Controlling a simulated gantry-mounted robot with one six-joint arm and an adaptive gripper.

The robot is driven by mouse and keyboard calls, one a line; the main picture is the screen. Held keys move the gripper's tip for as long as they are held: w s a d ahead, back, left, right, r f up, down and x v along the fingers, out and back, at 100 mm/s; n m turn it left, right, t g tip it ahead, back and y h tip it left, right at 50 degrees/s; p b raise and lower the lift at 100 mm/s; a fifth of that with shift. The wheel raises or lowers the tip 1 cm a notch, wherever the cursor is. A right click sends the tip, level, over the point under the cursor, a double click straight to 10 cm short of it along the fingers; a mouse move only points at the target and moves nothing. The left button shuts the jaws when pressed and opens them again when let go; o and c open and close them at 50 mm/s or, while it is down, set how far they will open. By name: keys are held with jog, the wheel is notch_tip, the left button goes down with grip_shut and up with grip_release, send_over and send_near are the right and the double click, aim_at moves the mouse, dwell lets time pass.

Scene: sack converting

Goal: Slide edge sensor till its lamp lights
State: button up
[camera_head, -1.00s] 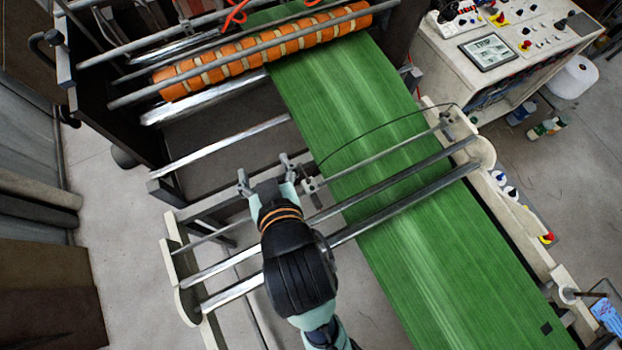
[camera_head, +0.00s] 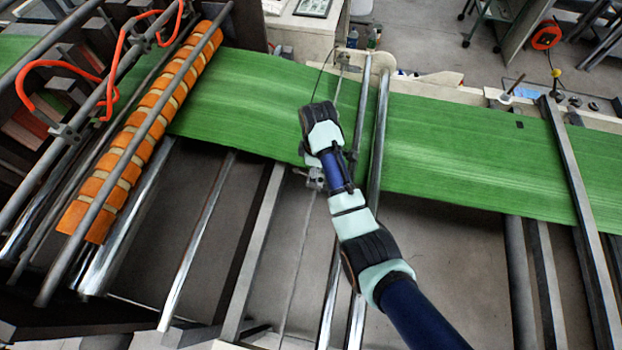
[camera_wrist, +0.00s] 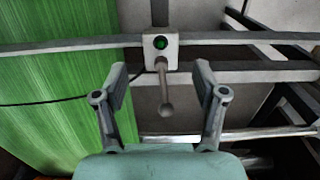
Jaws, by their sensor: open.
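The edge sensor (camera_wrist: 151,55) is a small pale block on a cross rail in the wrist view, just right of the green web's edge (camera_wrist: 60,90). Its round lamp (camera_wrist: 161,43) shows green; I cannot tell surely whether it is lit. A grey handle with a round knob (camera_wrist: 166,109) sticks out below the block. My gripper (camera_wrist: 160,82) is open, with one finger on each side of the handle and visible gaps to both. In the head view my wrist hides the fingers, and a grey part of the sensor assembly (camera_head: 314,180) shows near the web's lower edge.
A thin black cable (camera_wrist: 40,103) crosses the web towards the sensor. Shiny rollers (camera_head: 376,150) run across beside my arm. An orange-banded roller (camera_head: 150,130) and orange hoses (camera_head: 118,50) are at the left. Open frame lies below the web's edge.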

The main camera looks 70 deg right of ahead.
notch_tip(320, 180, down, 5)
jog(key=shift+f, duration=0.1)
grip_shut()
dwell(0.4)
